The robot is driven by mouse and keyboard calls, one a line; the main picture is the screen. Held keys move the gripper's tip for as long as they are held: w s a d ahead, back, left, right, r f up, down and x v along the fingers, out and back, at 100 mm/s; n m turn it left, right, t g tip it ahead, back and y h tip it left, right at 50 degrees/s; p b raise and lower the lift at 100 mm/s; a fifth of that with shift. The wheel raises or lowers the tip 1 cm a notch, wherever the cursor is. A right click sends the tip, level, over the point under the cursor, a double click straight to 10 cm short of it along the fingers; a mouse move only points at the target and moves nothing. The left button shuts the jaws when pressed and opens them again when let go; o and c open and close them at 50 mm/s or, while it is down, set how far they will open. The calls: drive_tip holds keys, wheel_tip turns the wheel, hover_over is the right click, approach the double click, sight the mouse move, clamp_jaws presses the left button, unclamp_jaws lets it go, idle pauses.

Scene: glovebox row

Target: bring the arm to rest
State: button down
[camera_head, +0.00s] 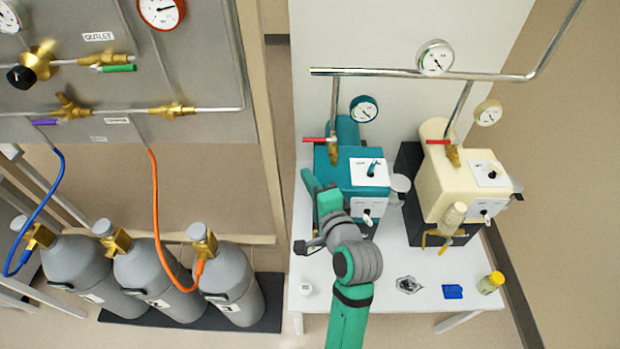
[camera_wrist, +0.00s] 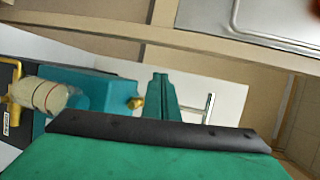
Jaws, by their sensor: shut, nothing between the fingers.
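My arm, green with grey joints, reaches up from the bottom of the head view and is folded in front of the teal box unit (camera_head: 368,172). In the wrist view a green surface with a black strip, part of my own arm, fills the bottom.
A cream box unit (camera_head: 455,180) stands right of the teal one. A yellow-lidded jar (camera_head: 490,283), a blue item (camera_head: 453,292) and a small white item (camera_head: 306,289) lie on the table. Grey cylinders (camera_head: 230,275) stand at left. A metal pipe (camera_head: 400,72) runs above.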

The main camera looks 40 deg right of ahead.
drive_tip(key=s+a+f+n, duration=1)
drive_tip(key=s+a+f, duration=0.1)
drive_tip(key=a+f, duration=0.35)
drive_tip(key=s+a+n+y, duration=0.4)
drive_tip(key=s+a+n, duration=0.7)
drive_tip(key=s+a, duration=0.4)
drive_tip(key=s, duration=0.3)
drive_tip(key=shift+a, duration=0.15)
drive_tip(key=shift+f, duration=0.1)
